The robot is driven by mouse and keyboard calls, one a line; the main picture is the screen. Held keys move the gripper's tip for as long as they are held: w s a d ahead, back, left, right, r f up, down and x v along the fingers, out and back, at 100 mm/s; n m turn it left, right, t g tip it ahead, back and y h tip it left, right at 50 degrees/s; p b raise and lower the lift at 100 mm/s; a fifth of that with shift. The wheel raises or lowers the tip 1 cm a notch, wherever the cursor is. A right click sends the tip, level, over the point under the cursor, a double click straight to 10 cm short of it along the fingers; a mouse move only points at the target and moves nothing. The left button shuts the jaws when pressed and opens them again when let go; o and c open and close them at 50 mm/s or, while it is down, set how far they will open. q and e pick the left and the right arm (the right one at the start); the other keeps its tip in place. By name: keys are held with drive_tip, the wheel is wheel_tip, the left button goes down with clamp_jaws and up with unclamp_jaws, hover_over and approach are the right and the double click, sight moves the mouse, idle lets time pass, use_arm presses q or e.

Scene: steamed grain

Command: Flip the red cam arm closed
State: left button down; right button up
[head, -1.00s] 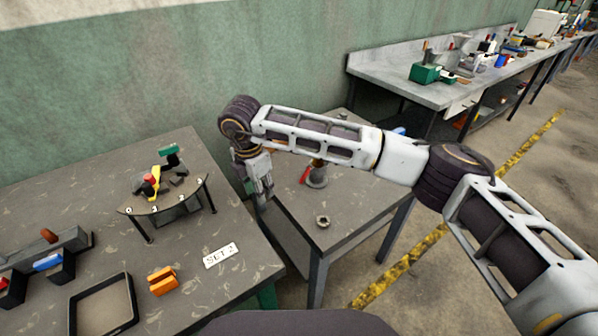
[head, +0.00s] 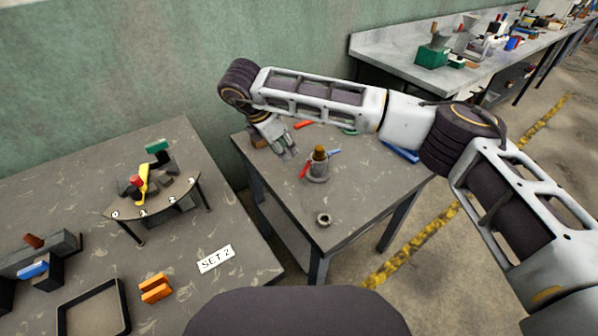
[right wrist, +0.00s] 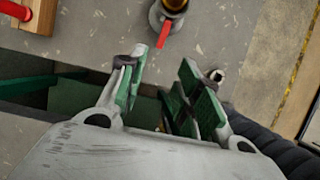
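A small grey round fixture (head: 318,172) with a brown top stands upright on the small side table (head: 350,205). A red arm (head: 304,169) sticks out from its left side, and a blue piece shows at its upper right. In the right wrist view the fixture (right wrist: 165,18) is at the top, with the red arm (right wrist: 165,33) pointing down from it. My right gripper (head: 288,152) is left of the fixture and apart from it. Its two green-padded fingers (right wrist: 163,62) are spread with nothing between them. My left gripper is not in view.
A grey ring (head: 324,219) lies near the side table's front corner. A wooden block (right wrist: 30,14) with a red handle and a blue bar (head: 402,153) are also on that table. The left bench (head: 90,180) holds a curved stand (head: 185,203), a black tray (head: 122,297) and an orange block (head: 155,287).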

sight(301, 175)
drive_tip(key=x, duration=1.3)
drive_tip(key=shift+d+f, duration=0.1)
drive_tip(key=shift+f, duration=0.2)
drive_tip(key=shift+c, duration=0.3)
clamp_jaws()
